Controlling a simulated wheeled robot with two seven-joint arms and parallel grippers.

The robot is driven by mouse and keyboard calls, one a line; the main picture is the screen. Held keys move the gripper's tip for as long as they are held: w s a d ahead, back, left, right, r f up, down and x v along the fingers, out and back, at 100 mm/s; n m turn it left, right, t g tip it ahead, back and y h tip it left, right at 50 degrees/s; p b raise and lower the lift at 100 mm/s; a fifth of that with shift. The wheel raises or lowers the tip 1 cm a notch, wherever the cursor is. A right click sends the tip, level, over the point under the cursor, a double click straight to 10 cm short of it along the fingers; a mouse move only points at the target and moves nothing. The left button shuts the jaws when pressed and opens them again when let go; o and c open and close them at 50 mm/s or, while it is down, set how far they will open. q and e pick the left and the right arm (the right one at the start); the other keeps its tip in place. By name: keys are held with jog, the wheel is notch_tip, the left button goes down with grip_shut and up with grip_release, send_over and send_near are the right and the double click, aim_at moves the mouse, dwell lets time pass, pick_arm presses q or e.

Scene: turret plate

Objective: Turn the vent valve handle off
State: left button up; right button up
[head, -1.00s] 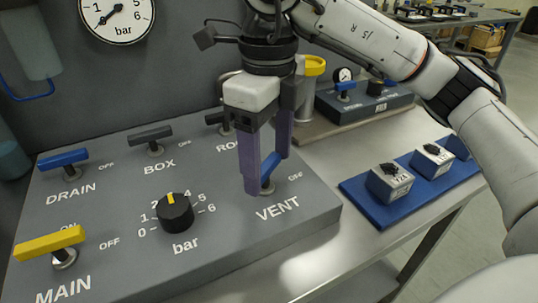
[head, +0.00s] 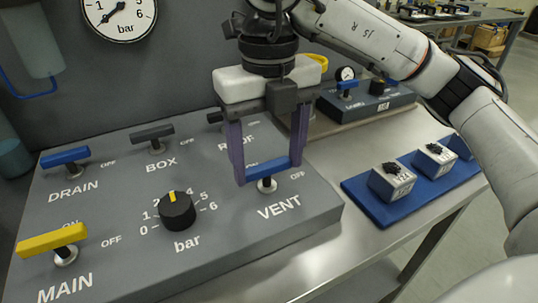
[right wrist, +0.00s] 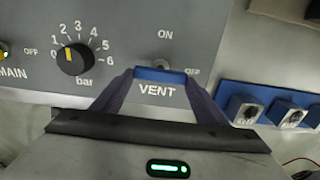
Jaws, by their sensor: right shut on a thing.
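The blue vent valve handle (head: 267,169) sits on its metal stem above the word VENT on the grey panel (head: 115,205). It lies crosswise, its right end towards the OFF mark. My right gripper (head: 269,174) reaches down from above, its two purple fingers at the two ends of the handle, shut on it lengthwise. In the right wrist view the blue handle (right wrist: 160,75) spans between the fingertips, with the ON mark beyond it and OFF to its right. My left gripper is not in view.
The panel also bears the blue drain handle (head: 65,156), dark box handle (head: 152,134), yellow main handle (head: 52,238) and black bar knob (head: 176,209). The roof handle is partly hidden by my gripper. A blue strip (head: 382,207) with white blocks lies to the right.

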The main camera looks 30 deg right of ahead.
aim_at(269, 168)
dwell(0.4)
jog(key=o, duration=1.1)
jog(key=shift+c, duration=0.2)
notch_tip(269, 168, up, 10)
jog(key=p, duration=0.2)
jog(key=shift+r, duration=0.15)
